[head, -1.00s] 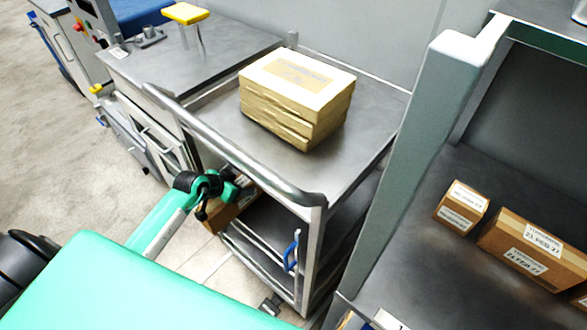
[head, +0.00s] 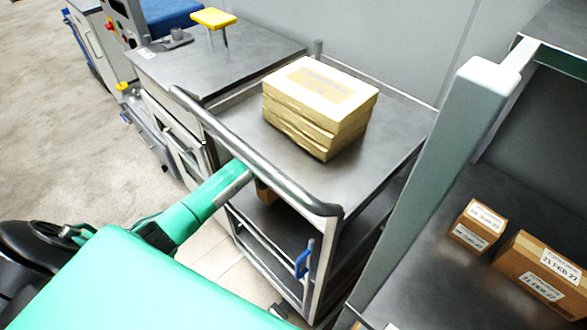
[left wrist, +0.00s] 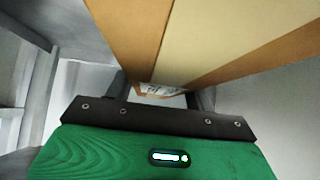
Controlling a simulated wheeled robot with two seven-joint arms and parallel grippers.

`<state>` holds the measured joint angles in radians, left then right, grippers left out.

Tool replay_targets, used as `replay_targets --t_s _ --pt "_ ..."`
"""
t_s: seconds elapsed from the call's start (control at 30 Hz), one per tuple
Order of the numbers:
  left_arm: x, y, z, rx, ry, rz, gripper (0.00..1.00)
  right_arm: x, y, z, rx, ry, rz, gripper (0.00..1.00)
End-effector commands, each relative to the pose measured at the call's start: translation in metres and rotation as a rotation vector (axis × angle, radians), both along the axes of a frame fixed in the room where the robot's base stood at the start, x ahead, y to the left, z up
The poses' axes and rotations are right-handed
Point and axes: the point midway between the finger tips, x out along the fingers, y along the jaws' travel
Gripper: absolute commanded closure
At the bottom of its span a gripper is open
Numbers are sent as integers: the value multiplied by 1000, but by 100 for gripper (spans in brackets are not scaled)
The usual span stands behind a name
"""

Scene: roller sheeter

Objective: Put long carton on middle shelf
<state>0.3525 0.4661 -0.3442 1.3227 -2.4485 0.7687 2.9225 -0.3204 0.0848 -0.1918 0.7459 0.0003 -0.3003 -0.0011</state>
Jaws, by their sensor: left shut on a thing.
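The long carton (left wrist: 205,35) is brown with a pale tape strip. It fills the top of the left wrist view, with my left gripper (left wrist: 160,97) shut on it. In the head view only a small brown piece of the carton (head: 265,192) shows under the trolley's handle bar. My left arm reaches in below the top deck, so the gripper itself is hidden there. The steel trolley (head: 385,115) has a top deck and a middle shelf (head: 285,228) below it. How far the carton rests on that shelf cannot be told. My right gripper is not in view.
A stack of cream packages (head: 318,105) sits on the trolley's top deck. A grey rack post (head: 425,175) stands close to the trolley's right. Brown labelled boxes (head: 545,270) lie on the rack at right. A steel bench (head: 200,65) stands behind left.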

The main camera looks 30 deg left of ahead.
Motion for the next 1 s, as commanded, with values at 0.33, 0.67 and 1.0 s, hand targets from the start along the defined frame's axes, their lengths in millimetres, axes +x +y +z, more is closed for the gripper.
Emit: replay_targets --t_s 0.33,0.67,1.0 --pt "1 0 -34 -1 -2 0 88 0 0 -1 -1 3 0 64" --pt "1 0 -36 -1 -2 1 88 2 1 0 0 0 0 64" --pt "0 0 -37 0 0 0 24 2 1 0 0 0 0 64"
